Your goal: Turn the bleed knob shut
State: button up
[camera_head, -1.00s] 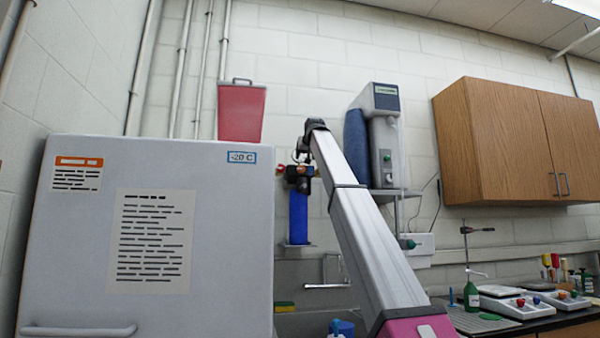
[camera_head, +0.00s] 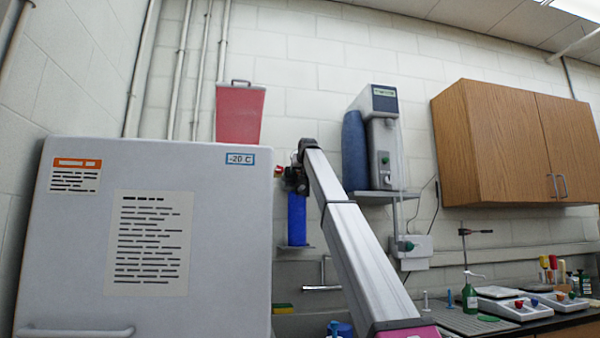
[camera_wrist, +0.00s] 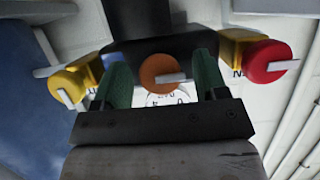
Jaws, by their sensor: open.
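In the wrist view an orange-brown round knob (camera_wrist: 161,71) with a pale pointer bar shows in the middle. A yellow knob (camera_wrist: 70,86) is at the left and a red knob (camera_wrist: 267,61) at the right, both with pale bars. No readable label shows which one is the bleed knob. My gripper (camera_wrist: 162,78) is open, with its green fingers on either side of the orange-brown knob; contact cannot be told. In the head view the red knob (camera_head: 279,171) shows beside my arm's end, above a blue cylinder (camera_head: 297,217); my gripper hides the other knobs.
A white gauge face (camera_wrist: 165,99) is partly hidden behind the orange-brown knob. In the head view a freezer (camera_head: 150,230) stands left with a red bin (camera_head: 240,113) on top.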

jog(key=c, duration=0.9)
jog(key=m+y, duration=0.2)
jog(key=m, duration=0.1)
jog(key=m+y, duration=0.2)
jog(key=m, duration=0.1)
jog(key=shift+d+f+g, duration=0.1)
jog(key=shift+g, duration=0.2)
jog(key=m+y, duration=0.2)
jog(key=m, duration=0.1)
jog(key=shift+m, duration=0.3)
jog(key=m+t+y, duration=0.1)
jog(key=m, duration=0.2)
jog(key=shift+m, duration=0.3)
jog(key=shift+t, duration=0.4)
